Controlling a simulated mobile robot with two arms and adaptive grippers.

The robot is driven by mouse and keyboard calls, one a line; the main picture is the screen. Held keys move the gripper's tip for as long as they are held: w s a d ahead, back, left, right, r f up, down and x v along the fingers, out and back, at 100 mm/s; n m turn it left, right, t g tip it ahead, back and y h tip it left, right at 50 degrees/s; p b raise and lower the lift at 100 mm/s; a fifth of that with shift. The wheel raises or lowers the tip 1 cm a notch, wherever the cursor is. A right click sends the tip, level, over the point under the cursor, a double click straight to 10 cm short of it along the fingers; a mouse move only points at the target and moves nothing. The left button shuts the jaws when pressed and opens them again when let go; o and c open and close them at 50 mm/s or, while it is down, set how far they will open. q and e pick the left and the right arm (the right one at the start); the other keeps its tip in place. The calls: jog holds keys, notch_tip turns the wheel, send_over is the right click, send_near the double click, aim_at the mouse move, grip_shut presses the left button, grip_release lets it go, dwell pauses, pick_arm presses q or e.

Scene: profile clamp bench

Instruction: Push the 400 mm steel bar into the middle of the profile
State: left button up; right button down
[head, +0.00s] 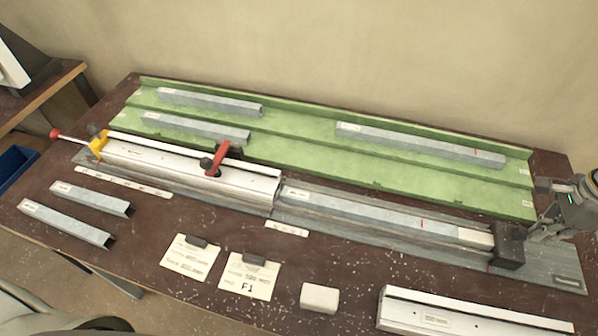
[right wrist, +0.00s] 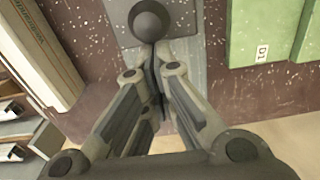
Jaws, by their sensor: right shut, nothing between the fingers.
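The white profile (head: 190,168) lies in the clamp bench, with a red clamp (head: 217,160) across it. A grey steel bar (head: 360,208) with a red mark lies on the guide rail to the right of the profile, its left end close to the profile's right end. A dark block (head: 507,246) stands behind the bar's right end, with a pale piece (head: 475,237) between them. My right gripper (head: 535,236) is shut and empty just right of the block. In the right wrist view a dark round knob (right wrist: 150,22) is just beyond the shut fingertips (right wrist: 152,75); contact is unclear.
A green tray (head: 400,175) behind holds several steel bars (head: 420,145). Two short bars (head: 90,197) (head: 65,222) lie at front left. Note cards (head: 190,258), a pale block (head: 319,298) and another white profile (head: 470,315) occupy the front.

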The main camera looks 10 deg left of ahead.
jog(key=shift+w+a+r+p, duration=0.15)
jog(key=shift+a+p, duration=0.7)
jog(key=shift+a, duration=2.15)
jog(key=shift+w+a+f+p, duration=0.15)
jog(key=shift+a+p, duration=0.65)
jog(key=shift+a, duration=2.2)
jog(key=shift+w+a+r+p, duration=0.15)
jog(key=shift+a+p, duration=0.7)
jog(key=shift+a, duration=2.15)
jog(key=shift+w+a, duration=0.1)
jog(key=shift+a, duration=0.2)
jog(key=shift+w+a+b, duration=0.15)
jog(key=shift+a+b, duration=0.5)
jog(key=shift+a, duration=1.85)
jog(key=shift+w+a+b, duration=0.2)
jog(key=shift+a+b, duration=0.95)
jog(key=shift+a, duration=2.9)
jog(key=shift+w+a+b, duration=0.2)
jog(key=shift+a+b, duration=1)
jog(key=shift+a, duration=2.25)
jog(key=shift+w+a+b, duration=0.15)
jog(key=shift+a+b, duration=1)
jog(key=shift+a, duration=2.25)
jog(key=shift+w+a, duration=0.1)
jog(key=shift+a, duration=0.4)
jog(key=shift+d, duration=0.15)
